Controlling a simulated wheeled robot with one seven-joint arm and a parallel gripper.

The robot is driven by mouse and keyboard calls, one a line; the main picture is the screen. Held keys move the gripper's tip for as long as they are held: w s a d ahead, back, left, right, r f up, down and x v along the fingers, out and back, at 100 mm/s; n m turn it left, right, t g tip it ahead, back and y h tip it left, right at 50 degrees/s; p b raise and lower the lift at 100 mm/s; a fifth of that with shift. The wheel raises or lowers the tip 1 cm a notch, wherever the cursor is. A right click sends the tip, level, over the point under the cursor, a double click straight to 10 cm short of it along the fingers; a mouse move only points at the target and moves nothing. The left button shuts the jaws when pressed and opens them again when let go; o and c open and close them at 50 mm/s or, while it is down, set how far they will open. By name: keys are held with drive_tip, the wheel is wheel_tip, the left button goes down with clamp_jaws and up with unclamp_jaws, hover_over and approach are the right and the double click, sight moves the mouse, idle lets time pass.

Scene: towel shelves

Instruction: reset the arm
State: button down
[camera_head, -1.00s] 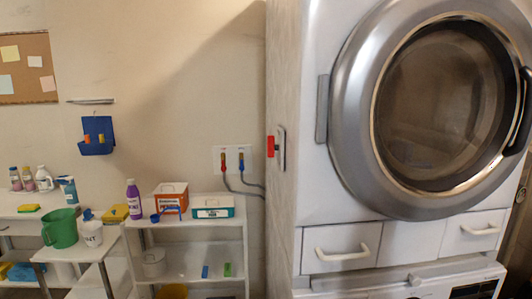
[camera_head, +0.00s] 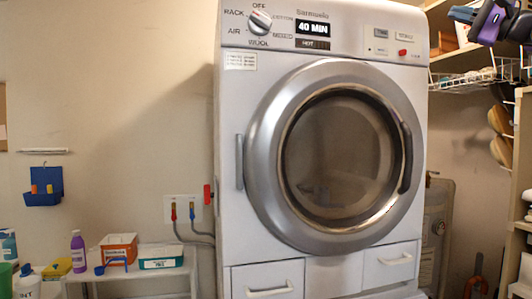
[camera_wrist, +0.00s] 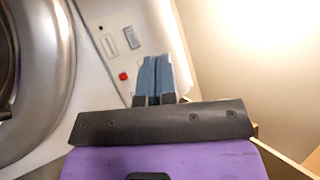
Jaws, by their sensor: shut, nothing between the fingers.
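My gripper (camera_head: 458,14) is at the upper right of the head view, to the right of the dryer's control panel, with a purple body and blue-grey fingers. In the wrist view its fingers (camera_wrist: 155,77) are pressed together with nothing between them. The fingers touch nothing that I can see. Most of my arm is outside the head view.
A large white dryer (camera_head: 228,150) with a shut round door (camera_head: 270,215) fills the middle. Shelves (camera_head: 524,130) stand at the right, with a wire rack (camera_head: 480,78) near my gripper. A low shelf with bottles and boxes (camera_head: 118,248) is at lower left.

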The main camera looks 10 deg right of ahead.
drive_tip(key=a+f+n+g+h, duration=0.1)
drive_tip(key=a+f+g+h, duration=0.55)
drive_tip(key=a+f, duration=1.6)
drive_tip(key=s+a+f+n+g+h, duration=0.2)
drive_tip(key=s+f, duration=0.6)
drive_tip(key=f, duration=0.5)
drive_tip(key=s+a+f+n+g+h, duration=0.2)
drive_tip(key=s+f+n+g+h, duration=0.2)
drive_tip(key=f, duration=0.9)
drive_tip(key=s+n+g, duration=0.1)
drive_tip(key=s+n, duration=0.2)
drive_tip(key=s, duration=0.1)
drive_tip(key=shift+s+a+g, duration=0.2)
drive_tip(key=shift+a+g, duration=0.15)
drive_tip(key=shift+a, duration=0.05)
